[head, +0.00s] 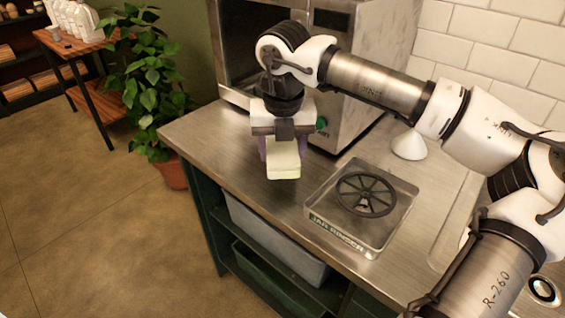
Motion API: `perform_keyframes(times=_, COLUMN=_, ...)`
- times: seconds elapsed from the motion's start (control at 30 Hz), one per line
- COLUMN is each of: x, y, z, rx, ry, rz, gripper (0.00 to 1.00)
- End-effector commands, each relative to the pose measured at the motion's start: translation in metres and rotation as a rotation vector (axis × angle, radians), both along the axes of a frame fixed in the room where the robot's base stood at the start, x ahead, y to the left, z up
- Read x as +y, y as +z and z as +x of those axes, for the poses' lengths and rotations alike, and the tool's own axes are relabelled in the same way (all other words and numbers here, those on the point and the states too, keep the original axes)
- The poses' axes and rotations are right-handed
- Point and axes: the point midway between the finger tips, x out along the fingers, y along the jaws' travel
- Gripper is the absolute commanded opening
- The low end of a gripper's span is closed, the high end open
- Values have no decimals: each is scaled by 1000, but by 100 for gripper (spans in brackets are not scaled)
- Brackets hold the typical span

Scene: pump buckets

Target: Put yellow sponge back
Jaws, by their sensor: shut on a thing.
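A pale yellow sponge (283,164) is between the fingers of my gripper (281,150). My gripper points down and is shut on it. The sponge is over the left part of the steel counter (220,142), in front of the steel machine. From this view I cannot tell whether its lower end touches the counter or hangs just above it. The upper part of the sponge is hidden by the gripper.
A square jar rinser (318,217) with a dark spoked wheel lies on the counter right of the sponge. A steel oven-like machine (349,85) stands behind. A white cone (408,146) is farther right. Grey and green bins (268,236) sit below. A potted plant (165,100) stands left.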

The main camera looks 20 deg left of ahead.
Motion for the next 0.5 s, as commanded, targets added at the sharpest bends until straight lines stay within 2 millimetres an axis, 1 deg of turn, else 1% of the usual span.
perform_keyframes(times=0.17, x=0, y=-12, z=0, rx=1, ry=1, rz=2, gripper=36)
perform_keyframes(times=0.3, x=0, y=-33, z=0, rx=3, ry=0, rz=1, gripper=36)
perform_keyframes(times=0.4, x=0, y=-45, z=0, rx=1, ry=0, rz=2, gripper=36)
perform_keyframes(times=0.5, x=0, y=-46, z=0, rx=0, ry=0, rz=1, gripper=36)
